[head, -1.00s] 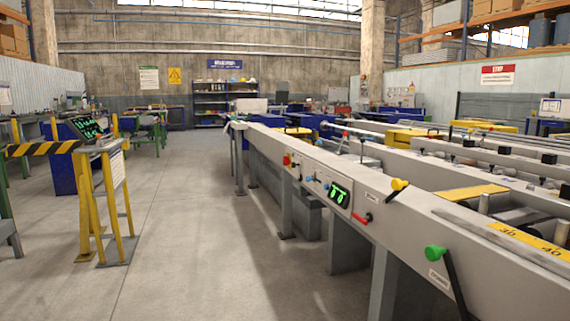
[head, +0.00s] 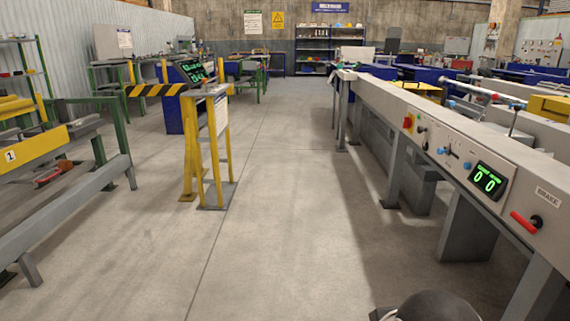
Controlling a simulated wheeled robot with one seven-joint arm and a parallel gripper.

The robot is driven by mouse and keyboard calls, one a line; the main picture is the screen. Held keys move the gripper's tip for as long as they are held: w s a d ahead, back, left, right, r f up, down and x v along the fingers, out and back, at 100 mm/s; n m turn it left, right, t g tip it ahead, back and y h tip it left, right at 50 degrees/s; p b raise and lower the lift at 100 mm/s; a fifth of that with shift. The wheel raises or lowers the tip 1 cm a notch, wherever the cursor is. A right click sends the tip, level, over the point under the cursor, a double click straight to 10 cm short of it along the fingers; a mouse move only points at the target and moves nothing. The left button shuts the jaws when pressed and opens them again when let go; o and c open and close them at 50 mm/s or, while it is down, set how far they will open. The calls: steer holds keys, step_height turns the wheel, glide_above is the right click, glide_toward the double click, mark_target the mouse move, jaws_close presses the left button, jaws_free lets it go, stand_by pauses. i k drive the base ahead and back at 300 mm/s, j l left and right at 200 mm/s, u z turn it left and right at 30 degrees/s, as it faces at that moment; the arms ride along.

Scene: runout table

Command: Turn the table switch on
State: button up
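The long grey runout table (head: 474,128) runs along the right side of the head view. Its front face carries a control panel with a red button on yellow (head: 407,122), small dark knobs (head: 421,129), a small lever-like control (head: 453,152) and blue knobs (head: 467,165). A green-lit display (head: 488,180) there reads two zeros. The labels by the small controls are too small to read, so I cannot tell which one is the table switch or its position. My gripper is not in view; a dark rounded part, perhaps mine, shows at the bottom edge.
A red lever (head: 525,222) marked BRAKE sits nearer on the table's face. Grey table legs (head: 467,228) stand below. A yellow stand (head: 216,150) with a striped bar and a yellow-and-grey bench (head: 30,148) stand left. The floor (head: 285,230) between is clear.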

mark_target(407, 122)
steer(key=i+j, duration=0.1)
steer(key=i, duration=0.65)
steer(key=i+j, duration=0.1)
steer(key=i, duration=0.65)
steer(key=i+j, duration=0.1)
steer(key=i, duration=0.6)
steer(key=i+j+z, duration=0.1)
steer(key=i+z, duration=0.2)
steer(key=i+j+z, duration=0.3)
steer(key=i, duration=0.2)
steer(key=i+j+z, duration=0.2)
steer(key=i+z, duration=0.15)
